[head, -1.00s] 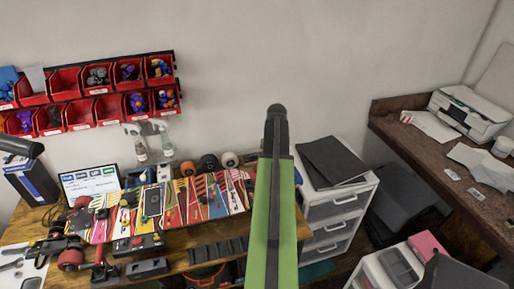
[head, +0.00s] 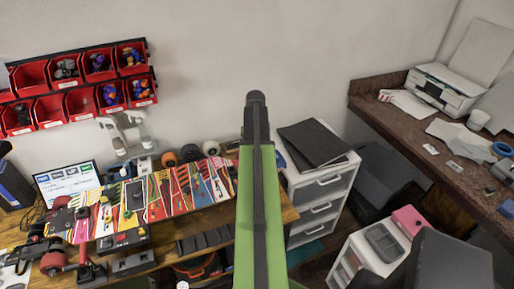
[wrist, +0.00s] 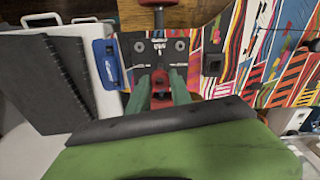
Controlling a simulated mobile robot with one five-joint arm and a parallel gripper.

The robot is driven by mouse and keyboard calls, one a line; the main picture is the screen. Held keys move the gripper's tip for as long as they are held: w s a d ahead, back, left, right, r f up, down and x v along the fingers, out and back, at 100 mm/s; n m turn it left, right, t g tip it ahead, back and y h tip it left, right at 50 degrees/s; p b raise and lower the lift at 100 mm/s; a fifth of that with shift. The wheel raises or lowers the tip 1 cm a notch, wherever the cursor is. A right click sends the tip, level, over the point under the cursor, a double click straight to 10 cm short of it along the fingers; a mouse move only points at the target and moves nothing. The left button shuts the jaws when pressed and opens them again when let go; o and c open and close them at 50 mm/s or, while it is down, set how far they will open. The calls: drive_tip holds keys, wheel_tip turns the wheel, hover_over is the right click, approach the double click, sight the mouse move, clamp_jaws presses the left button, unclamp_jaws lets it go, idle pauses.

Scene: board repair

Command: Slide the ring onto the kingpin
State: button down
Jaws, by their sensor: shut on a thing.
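My gripper (wrist: 160,100) shows in the wrist view as two green fingers closed around a small red piece (wrist: 160,86), which looks like the ring. The fingers cover much of it. Just beyond the fingertips is a dark plate (wrist: 180,60) with bolt heads and a small metal part (wrist: 158,44) at its middle, perhaps the kingpin. I cannot tell whether the red piece touches it or is around it. In the head view my green arm hides the gripper.
A patterned skateboard deck (head: 165,198) lies on the wooden bench (head: 215,219). A truck with red wheels (head: 52,262) stands at the left. A white drawer unit (head: 322,185) with dark folders is right of my arm. Red bins (head: 81,100) hang on the wall.

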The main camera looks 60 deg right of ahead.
drive_tip(key=shift+f, duration=0.15)
idle(0.4)
drive_tip(key=shift+f+b, duration=0.45)
drive_tip(key=shift+b, duration=0.15)
drive_tip(key=shift+f, duration=0.1)
idle(0.5)
drive_tip(key=shift+f+b, duration=1.05)
drive_tip(key=shift+b, duration=0.1)
drive_tip(key=shift+f, duration=0.1)
drive_tip(key=shift+f+b, duration=0.9)
drive_tip(key=shift+b, duration=0.1)
idle(0.3)
drive_tip(key=shift+f+b, duration=0.5)
drive_tip(key=shift+f, duration=0.2)
idle(0.8)
